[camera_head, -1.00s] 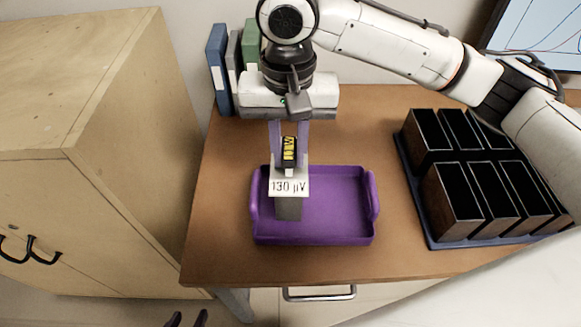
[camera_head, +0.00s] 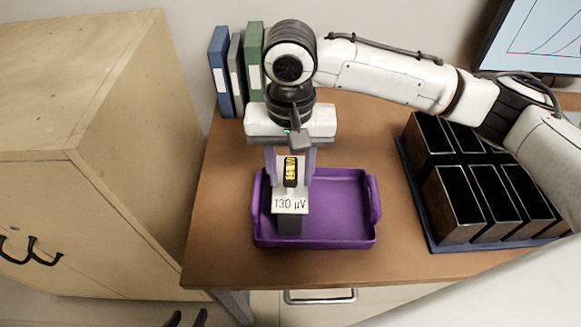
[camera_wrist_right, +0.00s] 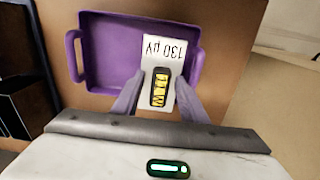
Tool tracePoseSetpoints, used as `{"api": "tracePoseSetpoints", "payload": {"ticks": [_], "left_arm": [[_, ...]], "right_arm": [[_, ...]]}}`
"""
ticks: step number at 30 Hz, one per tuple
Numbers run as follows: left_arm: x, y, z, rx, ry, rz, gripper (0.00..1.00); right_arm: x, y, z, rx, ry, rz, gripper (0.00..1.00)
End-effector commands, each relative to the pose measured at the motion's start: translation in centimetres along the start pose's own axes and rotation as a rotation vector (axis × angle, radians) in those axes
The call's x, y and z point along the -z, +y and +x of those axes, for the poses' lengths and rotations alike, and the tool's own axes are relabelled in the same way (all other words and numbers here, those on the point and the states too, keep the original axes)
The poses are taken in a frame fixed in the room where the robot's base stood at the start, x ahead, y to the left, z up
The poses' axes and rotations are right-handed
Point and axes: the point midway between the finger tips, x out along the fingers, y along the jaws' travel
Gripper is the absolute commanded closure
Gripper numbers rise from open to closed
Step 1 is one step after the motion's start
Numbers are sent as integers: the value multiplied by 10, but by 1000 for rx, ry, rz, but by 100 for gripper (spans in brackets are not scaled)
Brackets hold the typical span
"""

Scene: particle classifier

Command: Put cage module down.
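The cage module (camera_head: 290,222) is a dark upright block with a white "130 µV" label and a black-and-yellow marked handle. It stands in the left part of the purple tray (camera_head: 372,205); its base meeting the tray floor is hard to see. My right gripper (camera_head: 291,180) is around the handle with its purple fingers apart. In the right wrist view, the module (camera_wrist_right: 155,46) shows between the fingers of the right gripper (camera_wrist_right: 160,82), with gaps beside the handle.
The tray sits on a brown table (camera_head: 230,255); its right part is empty. A dark rack of open black boxes (camera_head: 455,205) stands to the right. Binders (camera_head: 222,75) stand at the back left. A wooden cabinet (camera_head: 90,150) is left of the table, and a monitor (camera_head: 540,40) is at the back right.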

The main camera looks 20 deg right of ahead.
Motion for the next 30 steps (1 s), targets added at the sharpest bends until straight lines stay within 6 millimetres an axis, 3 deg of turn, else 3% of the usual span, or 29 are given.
{"api": "tracePoseSetpoints", "payload": {"ticks": [10, 24, 30], "left_arm": [[-6, -1, 4, 2, 0, 0, 61], [6, 0, -7, 0, 6, -3, 61], [0, 0, -7, 1, -7, -6, 61]], "right_arm": [[1, 0, -5, 1, 4, -2, 61], [0, -1, -102, 2, 2, -1, 61], [0, 0, -124, 1, 1, 1, 61]]}}
